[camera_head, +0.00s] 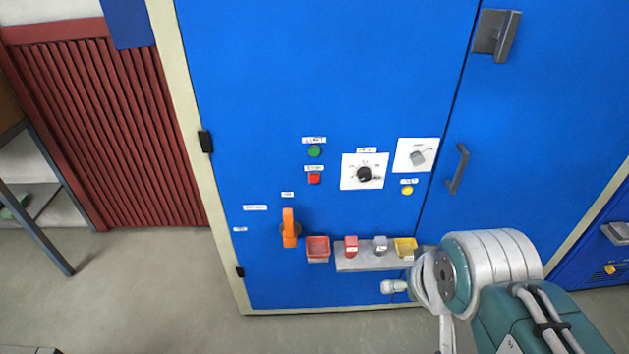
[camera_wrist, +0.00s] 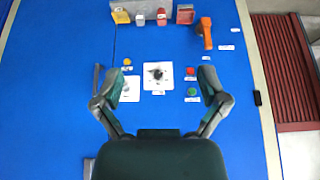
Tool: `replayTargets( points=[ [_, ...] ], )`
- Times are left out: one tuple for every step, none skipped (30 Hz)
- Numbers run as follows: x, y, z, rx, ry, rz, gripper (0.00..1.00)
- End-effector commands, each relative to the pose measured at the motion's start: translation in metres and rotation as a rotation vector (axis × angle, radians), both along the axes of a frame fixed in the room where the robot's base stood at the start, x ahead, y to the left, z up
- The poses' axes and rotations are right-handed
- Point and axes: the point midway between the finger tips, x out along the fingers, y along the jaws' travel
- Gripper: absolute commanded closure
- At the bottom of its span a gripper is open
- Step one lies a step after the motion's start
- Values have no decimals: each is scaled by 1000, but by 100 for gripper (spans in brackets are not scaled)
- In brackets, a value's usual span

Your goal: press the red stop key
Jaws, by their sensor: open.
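A white label sits above each. In the wrist view, which is upside down, the red key (camera_wrist: 190,71) shows just beyond the tip of the right-hand finger, above the green button (camera_wrist: 191,92). My gripper (camera_wrist: 162,84) is open and empty, its fingers spread in front of the panel. The gap to the door cannot be told. In the head view my arm is at the lower right and its fingers cannot be made out.
A black dial (camera_head: 363,174), grey rotary switch (camera_head: 417,158) and yellow button (camera_head: 407,190) are right of the key. An orange handle (camera_head: 289,228), red bin (camera_head: 318,247) and grey shelf (camera_head: 357,262) with small blocks lie below. A door handle (camera_head: 457,169) projects on the right.

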Motion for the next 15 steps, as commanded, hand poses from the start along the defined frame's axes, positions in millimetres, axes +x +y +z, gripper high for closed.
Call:
replayTargets(
  points=[
    [0,0,0,0,0,0,29],
    [0,0,0,0,0,0,43],
    [0,0,0,0,0,0,61],
    [0,0,0,0,0,0,74],
    [0,0,0,0,0,0,87],
    [0,0,0,0,0,0,100],
    [0,0,0,0,0,0,100],
    [0,0,0,0,0,0,100],
    [0,0,0,0,0,0,100],
    [0,0,0,0,0,0,100],
    [0,0,0,0,0,0,100],
    [0,0,0,0,0,0,100],
    [0,0,0,0,0,0,100],
    [0,0,0,0,0,0,100],
    [0,0,0,0,0,0,100]
  ],
)
